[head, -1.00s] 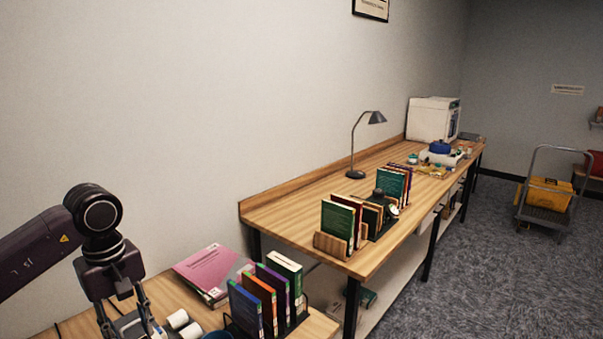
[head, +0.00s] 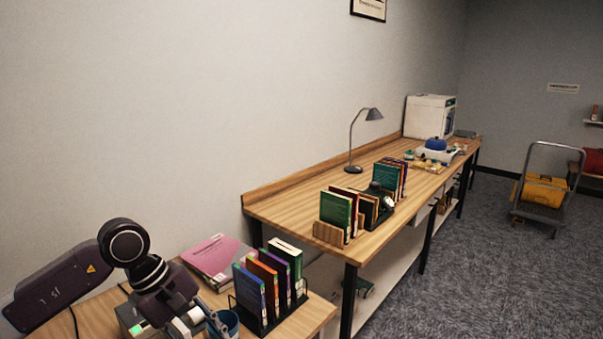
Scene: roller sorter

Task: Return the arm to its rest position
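My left arm (head: 65,295) comes in from the left, low over the near table, with a dark purple link and a round black wrist joint. My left gripper (head: 200,324) points down and to the right at the bottom of the head view, beside a blue-grey cup (head: 229,322). Its fingers are partly lost among small pale items, so I cannot tell how wide they are or whether they hold anything. My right gripper is out of view.
A black rack of upright books (head: 265,290) and flat pink books (head: 215,258) are close to the gripper on the near table (head: 318,312). A long wooden bench (head: 290,205) with a lamp (head: 352,140) stands beyond. A cart (head: 540,200) stands on open carpet.

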